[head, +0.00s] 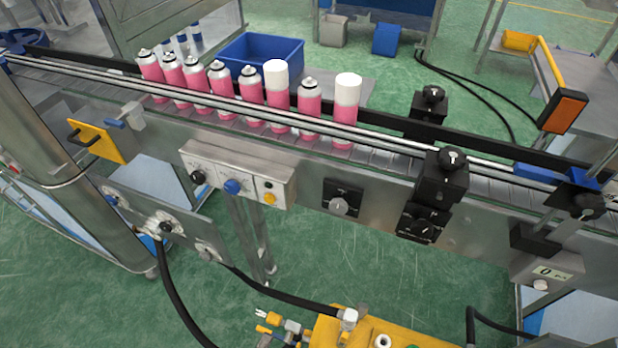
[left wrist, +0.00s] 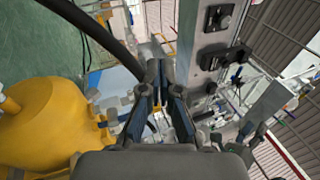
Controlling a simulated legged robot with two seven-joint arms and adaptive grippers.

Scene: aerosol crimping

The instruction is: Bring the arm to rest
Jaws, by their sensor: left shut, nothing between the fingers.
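My left gripper (left wrist: 161,78) shows in the left wrist view, its dark fingers shut with nothing between them. I cannot pick it out clearly in the head view. A row of pink aerosol cans (head: 220,88) stands upright on the conveyor (head: 390,165) in the head view. Two of them wear tall white caps, the first (head: 276,75) mid-row and the second (head: 347,90) at the right end. The other cans show bare valve tops. No can is near my left gripper's fingers. My right gripper is not in view.
A yellow machine (head: 385,335) with hoses stands at the bottom of the head view; a yellow body (left wrist: 45,120) fills the wrist view's left. A black hose (left wrist: 90,25) passes above the gripper. A control box (head: 238,172) juts from the conveyor's front. Green floor lies below.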

